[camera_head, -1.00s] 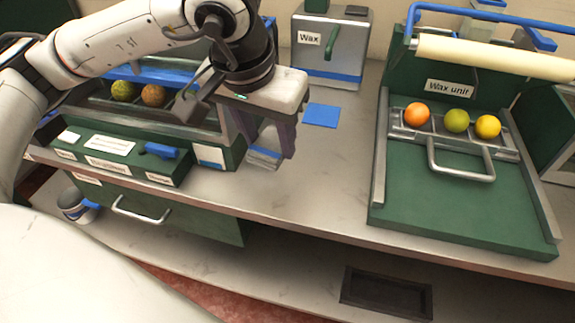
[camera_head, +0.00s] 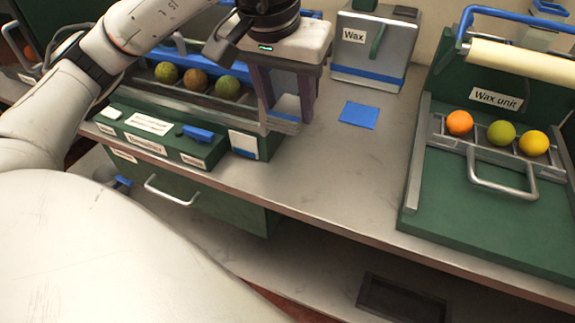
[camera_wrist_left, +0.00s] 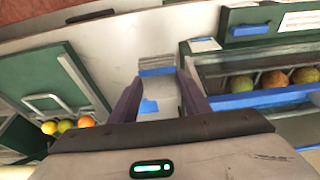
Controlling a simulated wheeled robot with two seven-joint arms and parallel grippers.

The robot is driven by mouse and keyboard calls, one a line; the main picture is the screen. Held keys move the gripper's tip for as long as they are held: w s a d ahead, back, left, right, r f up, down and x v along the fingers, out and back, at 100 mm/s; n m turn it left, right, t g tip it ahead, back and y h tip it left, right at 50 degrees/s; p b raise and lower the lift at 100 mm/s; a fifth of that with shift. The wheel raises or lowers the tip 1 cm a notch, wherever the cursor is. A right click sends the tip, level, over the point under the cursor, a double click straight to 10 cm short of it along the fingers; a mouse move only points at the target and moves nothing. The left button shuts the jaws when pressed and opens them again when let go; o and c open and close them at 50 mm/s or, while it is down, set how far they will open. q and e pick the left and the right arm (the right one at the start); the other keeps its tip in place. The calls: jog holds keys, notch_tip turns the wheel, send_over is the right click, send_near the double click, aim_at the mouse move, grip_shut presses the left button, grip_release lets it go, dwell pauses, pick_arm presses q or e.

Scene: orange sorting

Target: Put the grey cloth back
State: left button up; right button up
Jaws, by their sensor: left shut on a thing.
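The grey cloth (camera_head: 287,112) hangs between the fingertips of my left gripper (camera_head: 288,112), just right of the green brushing machine's end. In the left wrist view the folded grey cloth (camera_wrist_left: 157,63), with a blue edge, shows at the tips of my left gripper (camera_wrist_left: 160,78). The gripper is shut on it. A flat blue square (camera_head: 358,114) lies on the counter to the right of the gripper; it also shows between the fingers in the wrist view (camera_wrist_left: 149,106). My right gripper is not in view.
Several fruits (camera_head: 197,81) lie in the machine at left. A grey Wax box (camera_head: 372,48) stands behind the blue square. The green Wax unit (camera_head: 480,215) at right holds three fruits (camera_head: 501,133). The counter between (camera_head: 345,165) is clear.

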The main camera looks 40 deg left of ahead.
aim_at(289, 175)
pick_arm(q)
notch_tip(289, 175, down, 14)
jog(key=shift+f+b, duration=0.25)
jog(key=shift+b, duration=0.05)
jog(key=shift+f, duration=0.1)
jog(key=shift+f+b, duration=0.2)
jog(key=shift+b, duration=0.15)
jog(key=o, duration=1.1)
jog(key=shift+r, duration=0.15)
jog(key=shift+r+p, duration=0.25)
jog(key=shift+p, duration=0.25)
jog(key=v, duration=1.1)
jog(key=shift+s+r+p, duration=0.25)
jog(key=shift+r+p, duration=0.15)
